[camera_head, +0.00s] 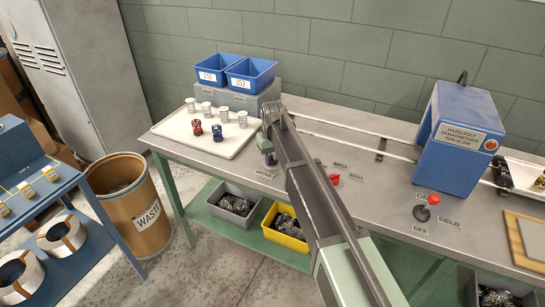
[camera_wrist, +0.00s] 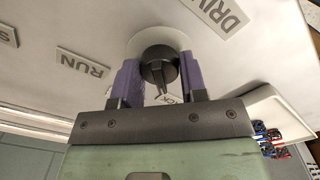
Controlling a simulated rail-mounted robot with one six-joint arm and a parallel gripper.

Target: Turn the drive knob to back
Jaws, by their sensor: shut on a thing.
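The drive knob (camera_wrist: 157,52) is a dark round knob on a pale dial disc in the wrist view. My gripper (camera_wrist: 160,70) has its two purple fingers on either side of the knob and is shut on it. A narrow pointed part of the knob shows between the fingers, towards a label partly hidden by my gripper; only "CK" shows. The DRIVE label (camera_wrist: 222,12) is beyond the knob, and the RUN label (camera_wrist: 83,64) is to its left. In the head view my gripper (camera_head: 268,152) is low over the bench, and my arm hides most of the knob.
A white tray (camera_head: 225,152) with springs lies left of my gripper, with blue bins (camera_head: 252,72) behind it. A red control (camera_head: 334,179) stands right of my arm. A blue demagnetizer (camera_head: 445,150) and the field lever (camera_head: 423,213) are farther right. Rails run behind my arm.

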